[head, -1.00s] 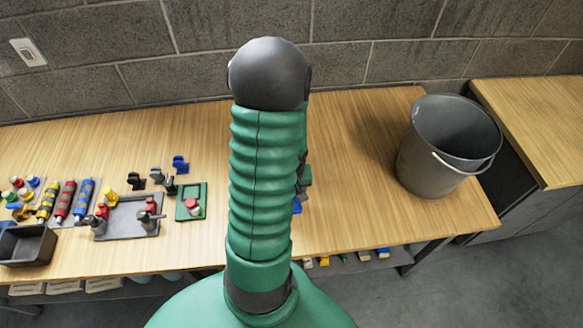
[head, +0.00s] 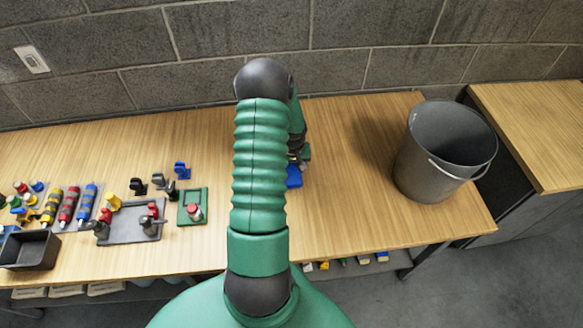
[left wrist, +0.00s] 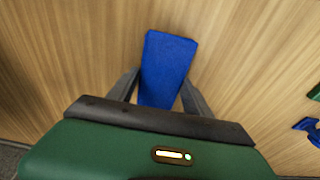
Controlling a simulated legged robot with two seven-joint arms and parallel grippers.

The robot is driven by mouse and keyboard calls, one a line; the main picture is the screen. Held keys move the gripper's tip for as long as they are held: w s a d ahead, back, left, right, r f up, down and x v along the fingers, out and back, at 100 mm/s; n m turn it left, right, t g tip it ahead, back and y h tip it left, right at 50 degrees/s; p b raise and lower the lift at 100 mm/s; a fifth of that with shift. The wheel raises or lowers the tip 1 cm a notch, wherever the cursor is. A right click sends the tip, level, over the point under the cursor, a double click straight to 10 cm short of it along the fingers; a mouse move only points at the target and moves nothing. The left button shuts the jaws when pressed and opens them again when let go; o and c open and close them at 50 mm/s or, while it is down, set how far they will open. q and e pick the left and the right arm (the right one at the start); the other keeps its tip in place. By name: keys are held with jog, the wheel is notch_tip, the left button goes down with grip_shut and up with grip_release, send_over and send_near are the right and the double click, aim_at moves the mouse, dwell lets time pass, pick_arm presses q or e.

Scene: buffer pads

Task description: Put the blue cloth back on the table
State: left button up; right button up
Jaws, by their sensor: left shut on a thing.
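The blue cloth (head: 293,178) is a small flat rectangle, partly hidden behind my left arm in the head view. In the left wrist view the blue cloth (left wrist: 168,62) extends forward from between the two dark fingers of my left gripper (left wrist: 160,82). My left gripper is shut on it. The cloth is over the wooden table (head: 345,215), right of the middle tools; I cannot tell whether it touches the surface. In the head view my left gripper (head: 298,162) is mostly hidden by the arm. My right gripper is not in view.
A grey bucket (head: 425,165) stands at the table's right end. Left are a green pad with a red-topped piece (head: 193,207), a grey tray (head: 130,224), a dark bin (head: 28,250) and several coloured tools. Bare tabletop lies between my arm and the bucket.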

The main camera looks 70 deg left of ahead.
pick_arm(q)
jog(key=o, duration=1)
jog(key=shift+f, duration=0.15)
jog(key=o, duration=0.5)
jog(key=shift+a, duration=0.2)
jog(key=shift+c, duration=0.2)
jog(key=shift+d, duration=0.1)
